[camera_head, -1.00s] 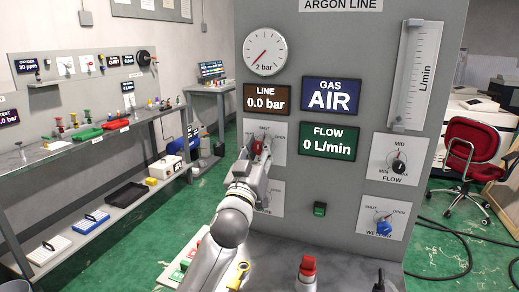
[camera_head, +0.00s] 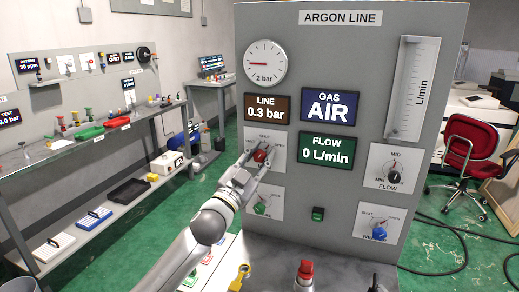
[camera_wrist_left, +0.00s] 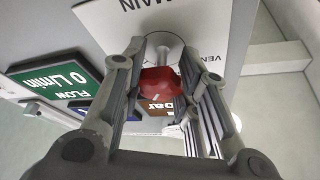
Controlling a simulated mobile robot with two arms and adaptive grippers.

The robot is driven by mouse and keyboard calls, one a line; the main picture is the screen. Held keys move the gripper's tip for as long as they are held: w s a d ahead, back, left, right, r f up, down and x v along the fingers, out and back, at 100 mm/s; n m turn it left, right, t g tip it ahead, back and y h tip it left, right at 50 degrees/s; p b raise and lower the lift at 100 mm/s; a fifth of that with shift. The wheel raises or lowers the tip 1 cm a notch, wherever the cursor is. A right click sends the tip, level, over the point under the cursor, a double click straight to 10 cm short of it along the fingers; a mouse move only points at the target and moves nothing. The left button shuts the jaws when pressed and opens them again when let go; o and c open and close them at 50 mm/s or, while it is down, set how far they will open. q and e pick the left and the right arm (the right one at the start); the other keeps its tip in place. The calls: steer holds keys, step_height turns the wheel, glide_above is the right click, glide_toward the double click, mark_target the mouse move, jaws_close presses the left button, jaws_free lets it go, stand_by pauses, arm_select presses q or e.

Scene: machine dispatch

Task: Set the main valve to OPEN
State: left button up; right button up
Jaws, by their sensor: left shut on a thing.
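The main valve is a red knob (camera_head: 260,156) on a white plate (camera_head: 276,138) marked SHUT and OPEN, on the left of the grey ARGON LINE panel. My left gripper (camera_head: 257,160) is shut on this knob, with its fingers partly covering it. The left wrist view shows the red knob (camera_wrist_left: 160,82) between the two fingers, with the MAIN label on the plate behind. The knob's exact angle is hard to read past the fingers. The LINE display (camera_head: 267,108) reads 0.3 bar. My right gripper is not in view.
The panel also carries a green knob (camera_head: 261,208) below the valve, a FLOW knob (camera_head: 395,177), a blue knob (camera_head: 379,234) and a green button (camera_head: 318,214). A pressure gauge (camera_head: 265,63) sits above. A shelf (camera_head: 75,159) stands left; a red chair (camera_head: 472,146) stands right.

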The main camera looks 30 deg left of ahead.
arm_select(q)
steer(key=m+h+p, duration=0.1)
steer(key=m, duration=0.1)
steer(key=m+h+p, duration=0.1)
steer(key=m, duration=0.1)
steer(key=shift+r+g, duration=0.15)
steer(key=shift+g, duration=0.25)
steer(key=shift+m+h+p, duration=0.3)
steer(key=shift+m+p, duration=0.55)
steer(key=shift+m, duration=0.25)
steer(key=o, duration=1)
steer(key=shift+v, duration=6)
